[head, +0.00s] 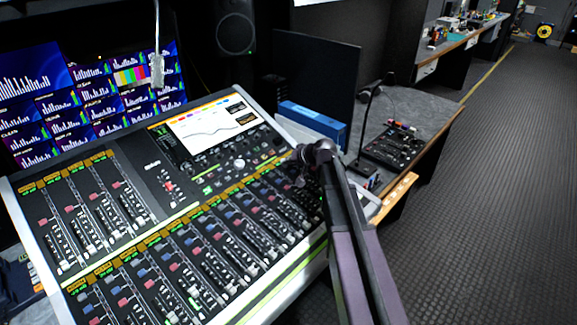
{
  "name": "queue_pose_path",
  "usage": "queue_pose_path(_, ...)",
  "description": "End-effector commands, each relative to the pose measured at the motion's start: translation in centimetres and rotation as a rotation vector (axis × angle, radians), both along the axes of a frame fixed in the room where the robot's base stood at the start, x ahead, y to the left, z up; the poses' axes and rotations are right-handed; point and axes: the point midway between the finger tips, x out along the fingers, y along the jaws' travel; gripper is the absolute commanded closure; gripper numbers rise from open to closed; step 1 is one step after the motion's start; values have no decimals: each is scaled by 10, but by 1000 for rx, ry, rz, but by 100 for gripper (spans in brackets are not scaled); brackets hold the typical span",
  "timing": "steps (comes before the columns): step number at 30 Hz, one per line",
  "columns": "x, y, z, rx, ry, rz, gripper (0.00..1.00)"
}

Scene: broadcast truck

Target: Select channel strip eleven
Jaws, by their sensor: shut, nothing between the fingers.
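The mixing console (262,171) fills the left and middle of the head view, tilted toward me. Its long lower bank holds several channel strips (205,255) with faders, coloured buttons and lit labels. A second bank of strips (90,215) is at upper left. The strip numbers are too small to read, so I cannot tell which is eleven. My arm reaches in from the bottom right and covers strips at the lower bank's right end. My gripper (303,175), small and dark, is shut and empty over that end. I cannot tell whether it touches the console.
Screens (75,95) stand behind the console, with a gooseneck lamp (157,65) in front. A blue box (313,122) and a small black panel (394,146) lie right of the console. A speaker (235,30) is behind. Open carpet (495,200) lies at right.

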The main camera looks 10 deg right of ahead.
Motion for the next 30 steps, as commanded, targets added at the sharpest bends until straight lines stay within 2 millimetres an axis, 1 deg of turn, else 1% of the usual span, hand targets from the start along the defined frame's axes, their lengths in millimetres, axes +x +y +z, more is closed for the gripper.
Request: queue_pose_path(30, 1, 0, -8, 0, 0, 0, 100)
